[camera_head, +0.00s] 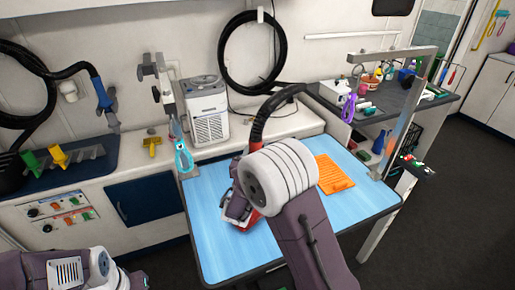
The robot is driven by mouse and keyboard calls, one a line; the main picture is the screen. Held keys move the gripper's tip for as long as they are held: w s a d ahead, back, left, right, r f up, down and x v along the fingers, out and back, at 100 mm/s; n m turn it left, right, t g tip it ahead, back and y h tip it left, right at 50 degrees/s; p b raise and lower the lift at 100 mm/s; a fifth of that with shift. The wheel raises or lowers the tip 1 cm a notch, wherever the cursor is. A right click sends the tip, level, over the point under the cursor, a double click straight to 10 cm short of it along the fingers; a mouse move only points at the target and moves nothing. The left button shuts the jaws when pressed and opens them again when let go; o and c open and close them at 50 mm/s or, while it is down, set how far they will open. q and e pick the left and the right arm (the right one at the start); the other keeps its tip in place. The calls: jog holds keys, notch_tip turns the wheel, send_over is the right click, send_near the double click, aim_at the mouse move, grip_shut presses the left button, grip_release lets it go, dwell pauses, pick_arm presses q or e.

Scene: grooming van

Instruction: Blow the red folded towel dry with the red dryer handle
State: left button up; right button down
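My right arm reaches in from the bottom over the blue table, and its white wrist hides part of what lies behind it. My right gripper (238,208) points down low over the table's left part.
The blue table (235,262) also carries an orange ribbed mat (335,174) at right. A metal post frame (402,125) stands at its right edge. A blue dryer handle (105,97) hangs at left. A white dryer unit (205,112) stands behind. The table's front left is clear.

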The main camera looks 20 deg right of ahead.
jog(key=shift+d+b, duration=0.3)
jog(key=shift+d, duration=0.3)
jog(key=d+b, duration=0.1)
jog(key=d, duration=0.2)
jog(key=shift+s+d+r, duration=0.1)
jog(key=shift+s+d, duration=0.05)
dwell(1.0)
notch_tip(320, 180, up, 5)
jog(key=p, duration=0.3)
dwell(0.4)
